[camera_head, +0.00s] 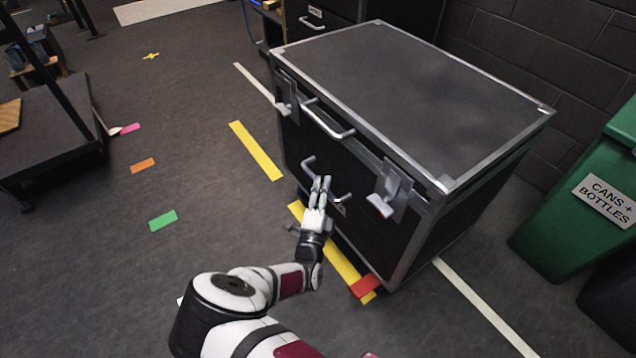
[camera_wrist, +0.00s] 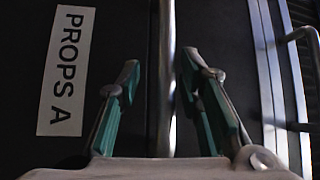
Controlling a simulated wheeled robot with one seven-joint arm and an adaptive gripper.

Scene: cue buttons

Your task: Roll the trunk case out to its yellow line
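The trunk case (camera_head: 410,85) is a large black box with metal edges, standing upright on the floor. Its front pull handle (camera_head: 309,163) is a metal bar, which also shows in the wrist view (camera_wrist: 167,25). My gripper (camera_head: 321,183) is at this handle; in the wrist view its fingers (camera_wrist: 160,70) are spread, one on each side of the bar, with gaps. The yellow line (camera_head: 256,151) is broken tape on the floor along the case's front. Its near part passes close by the front bottom edge; my gripper and arm partly cover the view there.
A pale line (camera_head: 485,308) runs under the case, farther back. Red tape (camera_head: 366,287) lies at the near front corner. A green bin (camera_head: 590,190) stands right of the case. A dark platform (camera_head: 55,130) stands far left. Floor in front of the case is clear except small tape marks.

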